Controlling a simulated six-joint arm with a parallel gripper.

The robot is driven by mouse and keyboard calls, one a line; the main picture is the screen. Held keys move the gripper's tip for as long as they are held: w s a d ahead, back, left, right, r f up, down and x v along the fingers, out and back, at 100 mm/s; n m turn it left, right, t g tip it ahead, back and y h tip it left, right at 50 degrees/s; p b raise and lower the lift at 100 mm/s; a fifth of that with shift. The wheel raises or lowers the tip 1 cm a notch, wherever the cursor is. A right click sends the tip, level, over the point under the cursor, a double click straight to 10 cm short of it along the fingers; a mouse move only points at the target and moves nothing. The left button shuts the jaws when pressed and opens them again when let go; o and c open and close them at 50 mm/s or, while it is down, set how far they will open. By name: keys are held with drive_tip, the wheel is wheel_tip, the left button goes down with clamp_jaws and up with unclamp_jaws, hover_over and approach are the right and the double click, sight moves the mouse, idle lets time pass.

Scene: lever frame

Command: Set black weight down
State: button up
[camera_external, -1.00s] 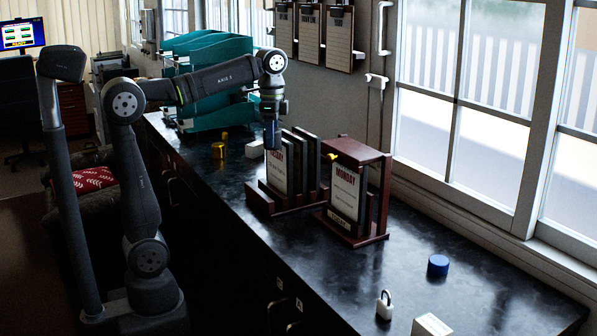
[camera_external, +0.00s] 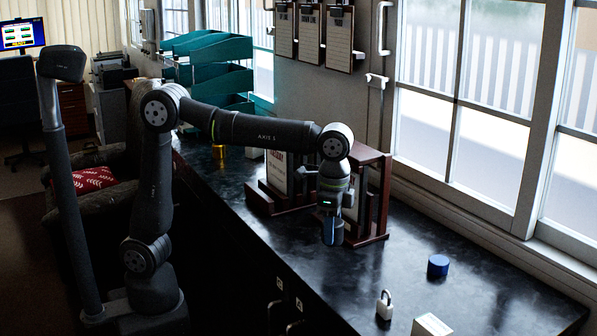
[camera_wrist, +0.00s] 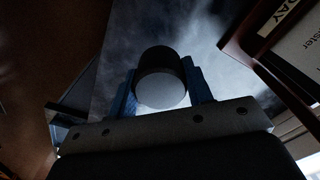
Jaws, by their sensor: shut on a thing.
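The black weight (camera_wrist: 160,84) is a dark cylinder with a pale grey end face in the wrist view. My gripper (camera_wrist: 160,90) is shut on it, with a blue finger on each side. In the external view my gripper (camera_external: 331,232) points down over the counter, in front of the right wooden frame. The weight is hard to make out there against the dark fingers. I cannot tell how far the weight is above the counter.
The dark counter (camera_external: 385,255) has free room to the right of my gripper. Wooden frames with cards (camera_external: 372,200) stand behind it. A blue cylinder (camera_external: 438,265), a padlock (camera_external: 384,306) and a white box (camera_external: 431,325) lie towards the front right. A gold weight (camera_external: 219,151) stands farther back.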

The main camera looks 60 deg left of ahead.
drive_tip(key=shift+n, duration=0.7)
drive_tip(key=d+f, duration=0.1)
drive_tip(key=d, duration=0.1)
drive_tip(key=s+d+f, duration=0.1)
drive_tip(key=d, duration=0.1)
drive_tip(key=d+f, duration=0.1)
drive_tip(key=d, duration=0.1)
drive_tip(key=shift+s+f, duration=0.15)
drive_tip(key=shift+f, duration=0.3)
drive_tip(key=w+a, duration=0.4)
drive_tip(key=shift+w+a, duration=0.15)
drive_tip(key=shift+a, duration=0.2)
